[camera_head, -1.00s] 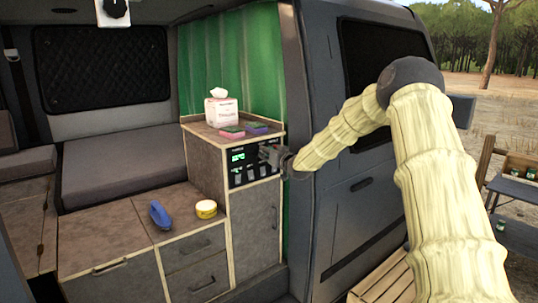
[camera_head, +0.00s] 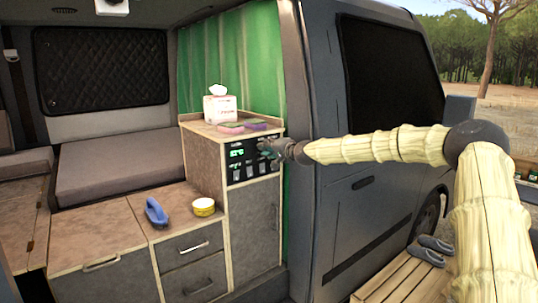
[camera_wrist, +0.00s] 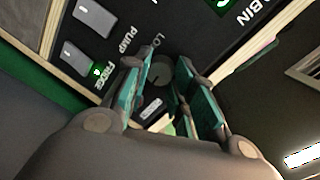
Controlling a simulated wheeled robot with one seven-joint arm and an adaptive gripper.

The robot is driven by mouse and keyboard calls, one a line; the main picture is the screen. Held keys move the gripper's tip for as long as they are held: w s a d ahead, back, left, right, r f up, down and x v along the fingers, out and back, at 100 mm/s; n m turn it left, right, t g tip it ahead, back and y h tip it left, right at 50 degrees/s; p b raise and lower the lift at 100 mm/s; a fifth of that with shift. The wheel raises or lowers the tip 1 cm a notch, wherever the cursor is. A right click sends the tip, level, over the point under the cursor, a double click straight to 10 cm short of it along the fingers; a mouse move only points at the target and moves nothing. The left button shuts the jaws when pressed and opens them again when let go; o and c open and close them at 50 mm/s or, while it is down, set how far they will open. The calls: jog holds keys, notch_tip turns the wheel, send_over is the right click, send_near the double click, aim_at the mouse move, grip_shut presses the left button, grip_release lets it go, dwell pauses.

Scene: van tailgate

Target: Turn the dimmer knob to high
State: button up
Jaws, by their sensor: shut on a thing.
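The black control panel (camera_head: 236,165) is on the upper front of the van's cabinet, with a green display and several switches. My gripper (camera_head: 266,146) is at the panel's upper right side and hides part of it. In the wrist view, the round dark dimmer knob (camera_wrist: 161,73) shows between the fingertips of my gripper (camera_wrist: 164,78), by a partly covered label starting "LO". The fingers are shut on the knob. Its pointer and the rest of its scale cannot be made out.
Switches labelled PUMP (camera_wrist: 97,19) and FRIDGE (camera_wrist: 81,54) sit beside the knob. A tissue box (camera_head: 219,108) and sponges (camera_head: 232,127) are on the cabinet top. The van's side (camera_head: 340,215) is close below my arm.

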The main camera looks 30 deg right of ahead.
jog(key=m+b, duration=0.3)
jog(key=shift+r+m+y+b, duration=0.1)
jog(key=shift+m+y+b, duration=0.2)
jog(key=shift+y+b, duration=0.1)
jog(key=shift+r, duration=0.1)
dwell(0.4)
jog(key=o, duration=1.1)
jog(key=shift+s, duration=0.1)
jog(key=shift+s+d+r, duration=0.25)
jog(key=shift+s, duration=1.7)
jog(key=shift+s+d+r, duration=0.25)
jog(key=shift+s+r, duration=0.05)
jog(key=shift+s, duration=1.7)
jog(key=shift+s+d+r, duration=0.25)
jog(key=shift+s, duration=1.7)
